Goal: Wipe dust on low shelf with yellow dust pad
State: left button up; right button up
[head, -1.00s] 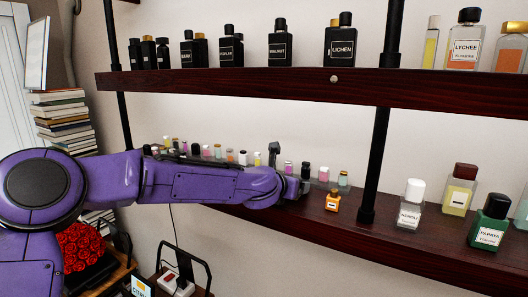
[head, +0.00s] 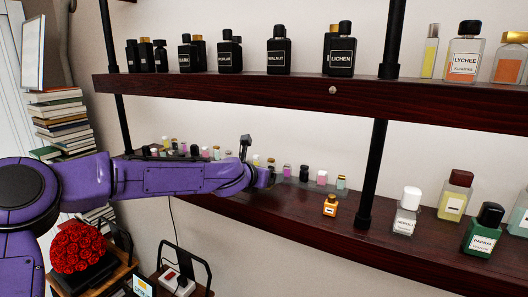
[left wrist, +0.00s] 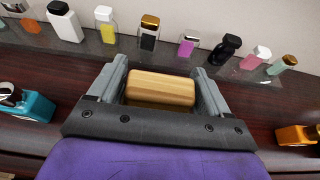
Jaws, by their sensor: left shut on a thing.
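My left arm comes in from the left in the head view. Its gripper (head: 266,178) is at the low shelf (head: 300,220), left of the small orange bottle, with its fingers mostly hidden behind my own wrist. In the left wrist view, the two grey fingers are shut on the yellow dust pad (left wrist: 160,88), a tan-yellow block lying between them. The pad is over the dark red-brown shelf board (left wrist: 60,75), in front of the row of small bottles. I cannot tell whether it touches the board. No dust stands out clearly. My right gripper is not in view.
Several small bottles, such as a pink one (left wrist: 187,44), stand on a raised clear strip behind the pad. A black post (head: 372,175) and larger bottles (head: 408,212) are further right. The upper shelf (head: 250,92) overhangs.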

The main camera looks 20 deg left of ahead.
pick_arm(q)
notch_tip(320, 180, up, 4)
jog(key=p, duration=0.3)
jog(key=shift+s+d+f, duration=0.1)
jog(key=shift+d+f, duration=0.05)
jog(key=shift+f, duration=0.1)
jog(key=shift+r, duration=1.1)
jog(key=shift+f, duration=0.1)
